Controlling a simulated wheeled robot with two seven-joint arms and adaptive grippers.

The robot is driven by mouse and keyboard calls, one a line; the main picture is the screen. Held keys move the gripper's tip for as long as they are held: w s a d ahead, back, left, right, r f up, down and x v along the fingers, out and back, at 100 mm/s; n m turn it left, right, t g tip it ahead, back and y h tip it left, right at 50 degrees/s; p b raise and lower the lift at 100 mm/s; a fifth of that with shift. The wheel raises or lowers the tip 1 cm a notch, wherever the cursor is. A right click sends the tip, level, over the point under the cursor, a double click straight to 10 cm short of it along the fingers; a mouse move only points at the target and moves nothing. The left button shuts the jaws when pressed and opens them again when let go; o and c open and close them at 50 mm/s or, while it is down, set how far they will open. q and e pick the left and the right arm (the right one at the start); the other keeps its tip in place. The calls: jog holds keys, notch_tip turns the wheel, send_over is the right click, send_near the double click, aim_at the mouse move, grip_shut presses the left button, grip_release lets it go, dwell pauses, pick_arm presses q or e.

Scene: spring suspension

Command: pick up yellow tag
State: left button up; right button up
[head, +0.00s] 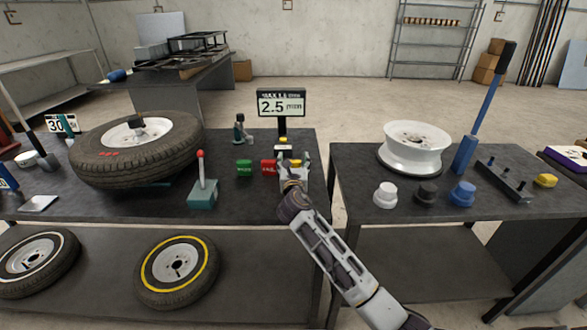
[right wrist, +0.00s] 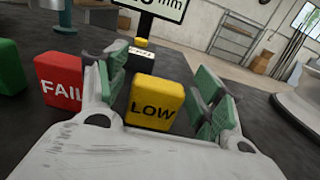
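The yellow tag (right wrist: 154,104) is a small block marked LOW, standing upright on the dark tabletop in the right wrist view. My right gripper (right wrist: 160,95) is open, with its green-padded fingers on either side of the tag; I see gaps between the pads and the tag. In the head view, my right gripper (head: 293,163) reaches over the right end of the left table and mostly hides the tag. My left gripper is not in view.
A red FAIL tag (right wrist: 60,83) stands just left of the gripper, with a green tag (head: 244,167) further left. A teal box with a red lever (head: 202,190) and a tire (head: 100,165) stand left.

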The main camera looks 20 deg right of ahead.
aim_at(294, 161)
jog(key=c, duration=0.8)
jog(key=shift+r, duration=0.1)
jog(key=shift+r, duration=0.55)
jog(key=shift+r+p, duration=0.4)
notch_tip(294, 161, up, 5)
jog(key=shift+r+p, duration=0.15)
jog(key=shift+p, duration=0.7)
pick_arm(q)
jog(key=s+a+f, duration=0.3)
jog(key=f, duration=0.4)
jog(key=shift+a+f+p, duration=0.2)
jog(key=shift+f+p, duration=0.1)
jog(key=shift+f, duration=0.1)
pick_arm(e)
jog(key=shift+r, duration=1.3)
